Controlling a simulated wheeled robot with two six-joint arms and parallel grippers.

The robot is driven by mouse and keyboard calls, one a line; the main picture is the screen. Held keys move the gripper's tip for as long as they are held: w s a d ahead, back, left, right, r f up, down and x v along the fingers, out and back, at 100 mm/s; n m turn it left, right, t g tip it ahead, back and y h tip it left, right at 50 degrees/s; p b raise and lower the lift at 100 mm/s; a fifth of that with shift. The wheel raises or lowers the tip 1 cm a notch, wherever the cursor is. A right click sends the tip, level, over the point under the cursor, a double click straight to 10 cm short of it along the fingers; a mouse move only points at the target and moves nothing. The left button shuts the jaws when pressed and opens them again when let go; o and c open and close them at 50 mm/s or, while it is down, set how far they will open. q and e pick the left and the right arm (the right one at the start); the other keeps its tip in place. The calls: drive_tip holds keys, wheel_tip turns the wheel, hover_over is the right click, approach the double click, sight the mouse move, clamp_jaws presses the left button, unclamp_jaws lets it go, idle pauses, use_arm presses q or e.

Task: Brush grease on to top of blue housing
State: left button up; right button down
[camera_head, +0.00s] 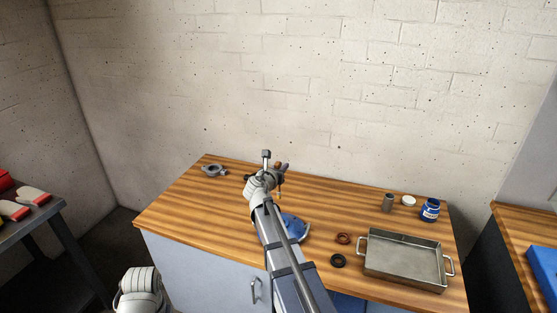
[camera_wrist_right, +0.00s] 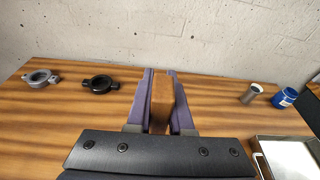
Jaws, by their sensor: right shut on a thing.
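The blue housing (camera_head: 295,228) sits on the wooden workbench, partly hidden behind my right arm in the head view. My right gripper (camera_head: 281,169) is above the bench's back middle, beyond the housing in the picture. In the right wrist view my right gripper (camera_wrist_right: 160,98) is shut on the brush, whose brown wooden handle (camera_wrist_right: 162,102) stands between the purple fingers. The bristles cannot be made out. The blue grease jar (camera_head: 430,209) stands at the bench's right end and also shows in the wrist view (camera_wrist_right: 285,98). My left gripper is not in view.
A grey clamp ring (camera_head: 214,171) lies at the back left; a black one (camera_wrist_right: 98,84) is beside it. A metal tray (camera_head: 405,262), a brown ring (camera_head: 344,238), a black ring (camera_head: 338,261), a grey cylinder (camera_head: 388,202) and a white lid (camera_head: 408,201) occupy the right. The front left is clear.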

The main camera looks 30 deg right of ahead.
sight(278, 193)
drive_tip(key=shift+m+g, duration=0.3)
drive_tip(key=shift+m, duration=0.1)
drive_tip(key=f+b, duration=0.5)
drive_tip(key=shift+s+d+f, duration=0.1)
drive_tip(key=shift+d, duration=0.1)
drive_tip(key=shift+s+a+f+b, duration=0.2)
drive_tip(key=shift+f+b, duration=0.45)
drive_tip(key=shift+s+a+f+b, duration=0.15)
drive_tip(key=shift+a+f+b, duration=0.05)
drive_tip(key=shift+f+b, duration=0.5)
drive_tip(key=shift+s+a+f+b, duration=0.2)
drive_tip(key=shift+f+b, duration=0.4)
drive_tip(key=shift+b, duration=0.05)
